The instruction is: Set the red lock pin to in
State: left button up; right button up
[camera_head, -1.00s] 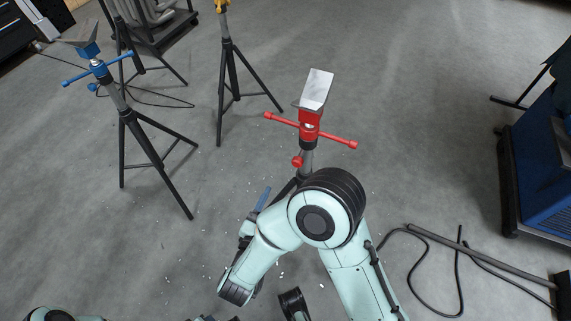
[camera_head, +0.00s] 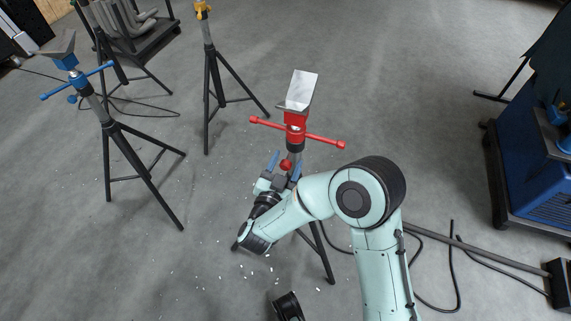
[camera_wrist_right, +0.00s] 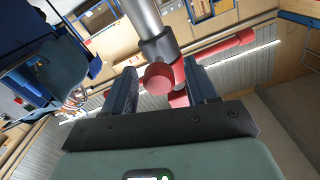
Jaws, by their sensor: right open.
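The red lock pin (camera_head: 286,165) is a round red knob on the side of the red-topped stand, just below its red collar (camera_head: 296,120) and crossbar. In the right wrist view the knob (camera_wrist_right: 158,79) faces the camera beside the grey post. My right gripper (camera_head: 284,168) is open at the knob, its two blue fingers on either side of it. In the right wrist view the fingers (camera_wrist_right: 161,88) flank the knob with gaps showing; I cannot tell how deep the knob sits between them.
The red stand's crossbar (camera_head: 328,141) reaches out to both sides above the gripper. A blue stand (camera_head: 110,125) and a yellow-topped stand (camera_head: 209,72) are to the left. A blue machine (camera_head: 535,170) and a long grey bar with cables (camera_head: 490,255) are at right.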

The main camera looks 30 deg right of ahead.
grip_shut()
jog(key=shift+x, duration=1.4)
jog(key=shift+c, duration=1.5)
grip_release()
jog(key=shift+d+r, duration=0.1)
jog(key=shift+r, duration=0.05)
jog(key=o, duration=0.3)
pick_arm(q)
jog(key=shift+w+r, duration=0.35)
jog(key=shift+w, duration=0.05)
jog(key=shift+s+d+r+p, duration=0.35)
jog(key=shift+s+r+p, duration=0.05)
jog(key=shift+s+p, duration=0.15)
jog(key=shift+s+d+r+p, duration=0.3)
jog(key=shift+s+r+p, duration=0.1)
jog(key=shift+s, duration=0.15)
pick_arm(e)
jog(key=v, duration=1.3)
